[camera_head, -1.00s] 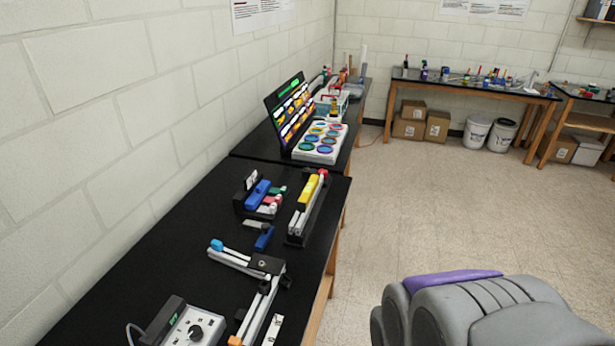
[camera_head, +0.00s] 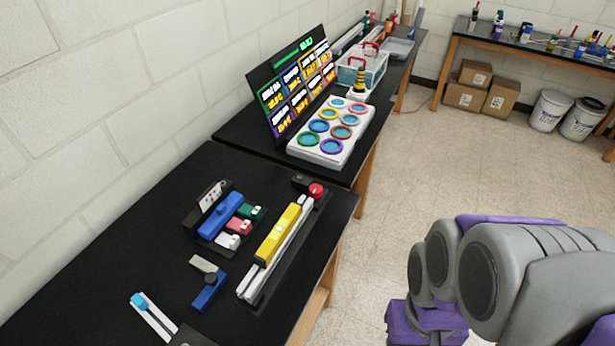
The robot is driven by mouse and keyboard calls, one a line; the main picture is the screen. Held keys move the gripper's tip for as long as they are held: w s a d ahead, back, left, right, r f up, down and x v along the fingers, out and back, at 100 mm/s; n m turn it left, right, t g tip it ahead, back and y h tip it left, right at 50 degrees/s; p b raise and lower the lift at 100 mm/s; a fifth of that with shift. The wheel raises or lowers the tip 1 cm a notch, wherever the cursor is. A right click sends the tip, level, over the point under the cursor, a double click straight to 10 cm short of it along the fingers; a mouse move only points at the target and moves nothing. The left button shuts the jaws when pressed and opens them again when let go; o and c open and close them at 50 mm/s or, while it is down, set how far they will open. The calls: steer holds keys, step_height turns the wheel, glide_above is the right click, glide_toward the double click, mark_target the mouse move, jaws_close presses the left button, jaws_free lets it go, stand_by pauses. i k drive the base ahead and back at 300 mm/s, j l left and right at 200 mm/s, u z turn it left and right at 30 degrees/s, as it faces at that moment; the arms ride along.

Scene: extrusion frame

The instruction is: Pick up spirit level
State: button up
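A yellow bar (camera_head: 277,236), which looks like the spirit level, lies lengthwise on a pale aluminium extrusion (camera_head: 293,231) on the near black table. The extrusion sits on a dark base, with a red round knob (camera_head: 316,190) at its far end. The level's fine markings are too small to read. My grey and purple arm shows at the lower right, over the floor and well apart from the level. The fingers of my gripper are not visible.
A blue block (camera_head: 221,215) and small coloured pieces sit in a dark holder left of the level. A blue and grey part (camera_head: 208,285) lies nearer. A white tray of coloured rings (camera_head: 332,132) and a display board (camera_head: 294,84) stand behind. Floor (camera_head: 400,190) right of the tables is clear.

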mark_target(265, 254)
steer(key=i+l+u, duration=0.85)
steer(key=l, duration=0.2)
steer(key=u, duration=1.4)
